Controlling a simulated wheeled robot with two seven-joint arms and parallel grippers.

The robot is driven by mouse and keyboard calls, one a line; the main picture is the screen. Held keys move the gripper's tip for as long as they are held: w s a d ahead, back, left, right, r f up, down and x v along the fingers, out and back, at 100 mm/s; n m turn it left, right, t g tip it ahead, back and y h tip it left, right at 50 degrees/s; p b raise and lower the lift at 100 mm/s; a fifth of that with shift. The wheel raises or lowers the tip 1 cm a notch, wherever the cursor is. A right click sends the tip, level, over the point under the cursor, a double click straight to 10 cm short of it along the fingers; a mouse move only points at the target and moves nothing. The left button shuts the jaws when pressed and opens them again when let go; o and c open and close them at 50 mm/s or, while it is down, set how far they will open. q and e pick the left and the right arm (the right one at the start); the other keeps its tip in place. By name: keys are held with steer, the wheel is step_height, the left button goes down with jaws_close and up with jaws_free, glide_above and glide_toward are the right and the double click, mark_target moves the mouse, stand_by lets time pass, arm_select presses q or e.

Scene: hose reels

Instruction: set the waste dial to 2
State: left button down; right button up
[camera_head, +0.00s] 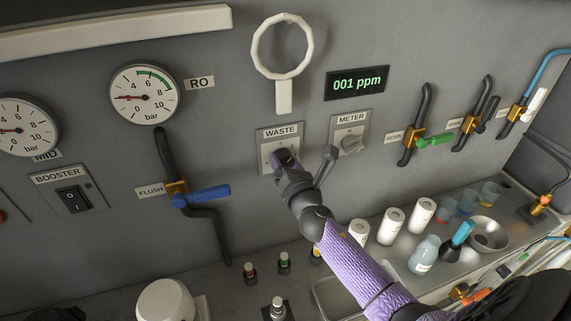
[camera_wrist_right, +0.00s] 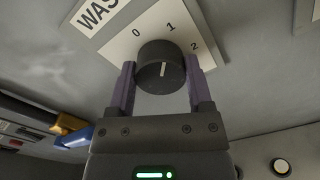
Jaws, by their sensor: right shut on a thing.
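The waste dial is a round black knob (camera_wrist_right: 160,68) on a pale plate marked 0, 1 and 2 in the right wrist view. Its white pointer line points up, roughly toward the 1. In the head view the plate under the WASTE label (camera_head: 281,133) shows, but my gripper mostly hides the knob. My right gripper (camera_wrist_right: 161,80) has its two purple fingers on either side of the knob and is shut on it; it also shows in the head view (camera_head: 283,158). My left gripper is not in view.
The METER knob (camera_head: 351,144) is just right of the waste plate. A blue-handled FLUSH valve (camera_head: 208,195) is to the left. A white ring (camera_head: 257,45) hangs above.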

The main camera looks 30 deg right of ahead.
steer(key=m, duration=0.2)
steer(key=shift+m, duration=1.3)
steer(key=m, duration=0.4)
steer(key=shift+f+m, duration=0.1)
steer(key=shift+m, duration=1.3)
